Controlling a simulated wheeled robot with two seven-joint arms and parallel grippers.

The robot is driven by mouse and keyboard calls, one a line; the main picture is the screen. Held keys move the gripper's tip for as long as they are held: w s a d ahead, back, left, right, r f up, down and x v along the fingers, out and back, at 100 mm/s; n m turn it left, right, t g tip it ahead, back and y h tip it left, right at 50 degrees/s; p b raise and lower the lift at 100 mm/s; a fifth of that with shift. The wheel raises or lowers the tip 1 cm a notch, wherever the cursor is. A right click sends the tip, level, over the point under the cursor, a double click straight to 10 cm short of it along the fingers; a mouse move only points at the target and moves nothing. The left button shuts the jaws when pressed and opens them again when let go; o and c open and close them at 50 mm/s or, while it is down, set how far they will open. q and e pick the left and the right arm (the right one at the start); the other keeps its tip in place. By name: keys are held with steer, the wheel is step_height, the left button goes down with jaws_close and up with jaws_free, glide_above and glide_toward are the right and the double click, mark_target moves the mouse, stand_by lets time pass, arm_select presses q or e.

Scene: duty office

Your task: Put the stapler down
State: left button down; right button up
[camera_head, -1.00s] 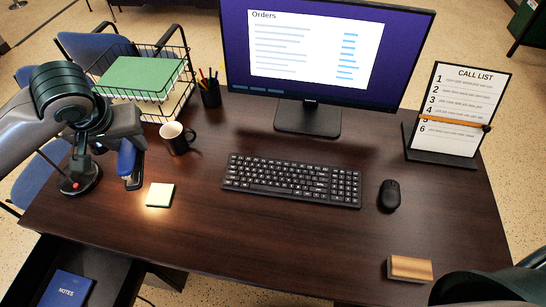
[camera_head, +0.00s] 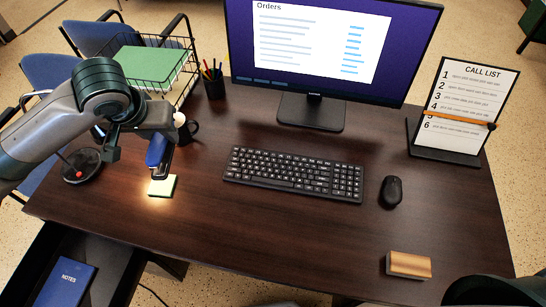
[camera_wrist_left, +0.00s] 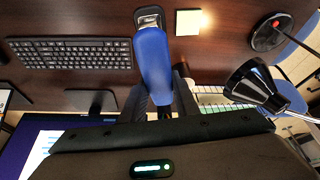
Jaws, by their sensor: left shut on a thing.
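A blue stapler (camera_head: 157,151) is held in my left gripper (camera_head: 160,140), above the left part of the desk. In the head view its lower end is over the yellow sticky-note pad (camera_head: 162,186). The left wrist view shows the stapler (camera_wrist_left: 153,65) between the two fingers (camera_wrist_left: 160,98), its metal end pointing away from the gripper, beside the pad (camera_wrist_left: 189,22). I cannot tell how high it is above the desk. My right gripper is not in view.
A lamp base (camera_head: 82,165) is at the left. An open drawer (camera_head: 115,268) holds a blue notebook (camera_head: 66,283).

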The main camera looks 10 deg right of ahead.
arm_select(q)
steer(key=s+d+f+m+g+h+p, duration=0.2)
steer(key=s+d+f+m+h, duration=0.1)
steer(key=s+d+f+m, duration=0.8)
steer(key=s+d+f, duration=0.2)
steer(key=s+d, duration=0.3)
steer(key=d, duration=0.1)
steer(key=shift+d+f+m+h+p, duration=0.3)
steer(key=shift+f+p, duration=0.05)
steer(key=shift+p, duration=0.05)
steer(key=shift+a+g, duration=0.1)
steer(key=shift+g, duration=0.2)
steer(key=w+a+f+p, duration=0.1)
steer(key=a+f, duration=0.1)
steer(key=a, duration=0.1)
steer(key=w+a+f, duration=0.2)
steer(key=a, duration=0.1)
steer(key=w+a+f+p, duration=0.1)
steer(key=w+a+f, duration=0.1)
steer(key=a, duration=0.1)
steer(key=shift+w+a+f+p, duration=0.15)
steer(key=shift+a+f+p, duration=0.1)
steer(key=shift+a+p, duration=0.1)
steer(key=shift+w+a+f, duration=0.15)
steer(key=shift+a+f, duration=0.1)
